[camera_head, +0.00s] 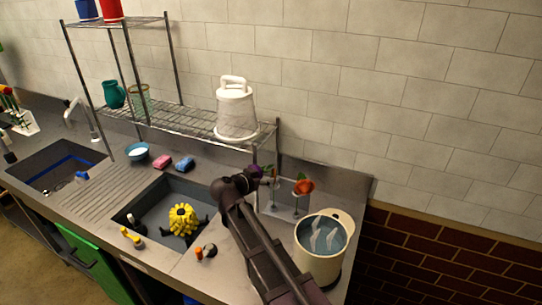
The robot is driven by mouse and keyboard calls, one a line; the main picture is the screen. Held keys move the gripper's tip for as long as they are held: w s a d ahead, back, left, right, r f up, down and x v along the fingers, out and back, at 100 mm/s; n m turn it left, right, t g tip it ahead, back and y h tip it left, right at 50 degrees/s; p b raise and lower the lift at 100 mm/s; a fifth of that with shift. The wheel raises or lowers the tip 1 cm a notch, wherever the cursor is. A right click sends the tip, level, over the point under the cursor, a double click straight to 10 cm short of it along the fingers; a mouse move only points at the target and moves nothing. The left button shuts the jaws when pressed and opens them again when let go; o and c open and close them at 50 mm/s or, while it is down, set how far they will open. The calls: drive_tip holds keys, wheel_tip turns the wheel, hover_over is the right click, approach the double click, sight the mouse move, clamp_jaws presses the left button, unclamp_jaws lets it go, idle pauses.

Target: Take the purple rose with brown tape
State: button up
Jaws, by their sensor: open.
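A purple rose (255,170) shows as a small dark purple bloom at the back of the counter, just behind the end of my arm. Its stem is mostly hidden, and I cannot make out any brown tape on it. My gripper (267,181) is open, right beside the purple bloom. I cannot tell whether it touches the rose. An orange-red rose (304,187) stands upright to the right, apart from my gripper, in a pale holder (283,211).
A cream pot (318,268) of water stands right of my arm. A sink (150,212) with a yellow spiky thing (182,219) lies left.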

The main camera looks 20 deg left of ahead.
sight(274, 174)
drive_tip(key=shift+w, duration=0.1)
drive_tip(key=shift+d+b+x, duration=0.2)
drive_tip(key=shift+b+x, duration=0.6)
drive_tip(key=shift+x, duration=1.75)
drive_tip(key=shift+r, duration=0.2)
clamp_jaws()
